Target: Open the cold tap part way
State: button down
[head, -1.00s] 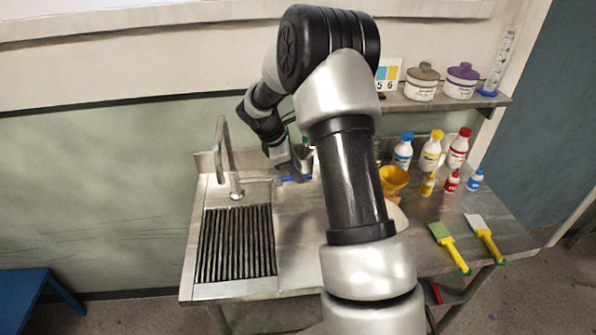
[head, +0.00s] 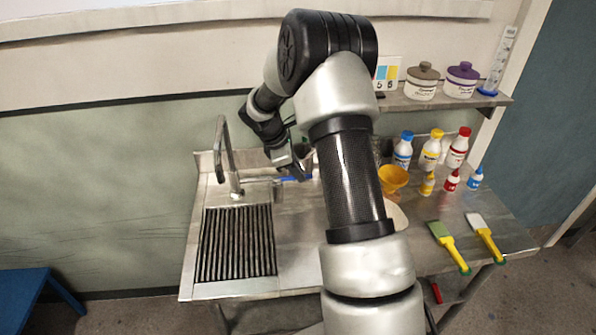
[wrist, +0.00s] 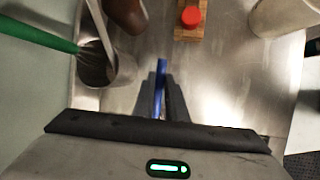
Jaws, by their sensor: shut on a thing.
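The tap stands at the back left of the steel sink bench, with a tall curved spout (head: 222,150) and a metal body (head: 236,187). Its blue lever (head: 291,179) points right from the tap. My gripper (head: 301,174) is at the lever's outer part, pointing down. In the wrist view the blue lever (wrist: 158,92) stands between the two dark fingers of my gripper (wrist: 161,88), which are shut on it. My fingers partly hide the lever, and how far the tap is turned cannot be told. No water shows.
A slatted drain grate (head: 237,245) lies in front of the tap. In the wrist view, a green-handled whisk (wrist: 40,33) rests in a metal container (wrist: 112,80) close by, beside a brown object (wrist: 127,14).

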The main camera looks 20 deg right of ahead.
jog(key=shift+s+a+m+g+y, duration=0.1)
jog(key=shift+s+a+m+g, duration=0.4)
jog(key=shift+m, duration=0.75)
jog(key=shift+s+a+m+g+y, duration=0.1)
jog(key=shift+s+a+m+g, duration=0.35)
jog(key=shift+m, duration=0.85)
jog(key=shift+s+a+m+g+y, duration=0.1)
jog(key=shift+s+a+m+g, duration=0.4)
jog(key=shift+m, duration=0.75)
jog(key=c, duration=1.8)
grip_release()
jog(key=shift+o, duration=0.2)
jog(key=shift+s, duration=0.1)
jog(key=shift+r, duration=0.1)
